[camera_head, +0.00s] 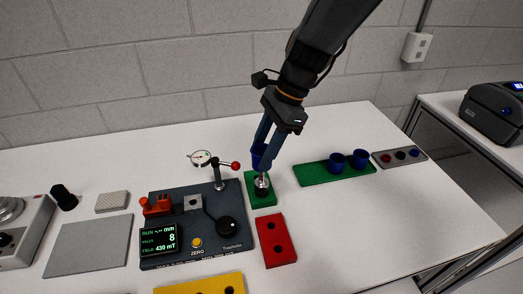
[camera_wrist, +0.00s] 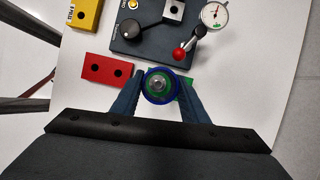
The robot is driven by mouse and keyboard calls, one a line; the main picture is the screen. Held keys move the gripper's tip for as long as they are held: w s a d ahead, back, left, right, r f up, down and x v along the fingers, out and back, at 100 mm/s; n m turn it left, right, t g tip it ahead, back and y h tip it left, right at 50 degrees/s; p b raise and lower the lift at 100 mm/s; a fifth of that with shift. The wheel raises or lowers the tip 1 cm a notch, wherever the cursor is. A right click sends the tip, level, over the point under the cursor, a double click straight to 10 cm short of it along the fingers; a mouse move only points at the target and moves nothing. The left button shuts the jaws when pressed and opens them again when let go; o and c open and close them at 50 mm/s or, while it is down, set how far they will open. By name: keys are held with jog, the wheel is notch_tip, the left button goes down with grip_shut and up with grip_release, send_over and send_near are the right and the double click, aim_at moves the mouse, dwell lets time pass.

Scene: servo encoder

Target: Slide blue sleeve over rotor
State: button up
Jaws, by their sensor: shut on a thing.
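My gripper (camera_head: 268,146) is shut on a blue sleeve (camera_head: 258,157). In the wrist view my gripper (camera_wrist: 160,92) has one finger on each side of the sleeve, seen as a blue ring (camera_wrist: 147,93). The metal rotor (camera_head: 262,186) stands on a small green block (camera_head: 263,200). In the head view the sleeve is above the rotor. In the wrist view the silvery rotor top (camera_wrist: 158,84) shows inside the ring, roughly centred. I cannot tell whether the sleeve touches the rotor.
Two more blue sleeves (camera_head: 361,158) stand on a green tray (camera_head: 318,174) to the right. A dark test panel (camera_head: 213,242) with a red-knobbed lever (camera_head: 235,165) stands left of the rotor. A red block (camera_head: 276,240) lies in front. The table right of it is clear.

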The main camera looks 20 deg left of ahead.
aim_at(262, 176)
jog(key=shift+f, duration=0.2)
jog(key=shift+f, duration=0.8)
jog(key=shift+f+b, duration=0.2)
jog(key=shift+b, duration=0.15)
jog(key=shift+f, duration=0.7)
jog(key=shift+f, duration=0.15)
jog(key=shift+f+b, duration=0.5)
jog(key=shift+f, duration=0.3)
jog(key=shift+f, duration=0.2)
jog(key=shift+f+b, duration=0.35)
jog(key=shift+f, duration=0.4)
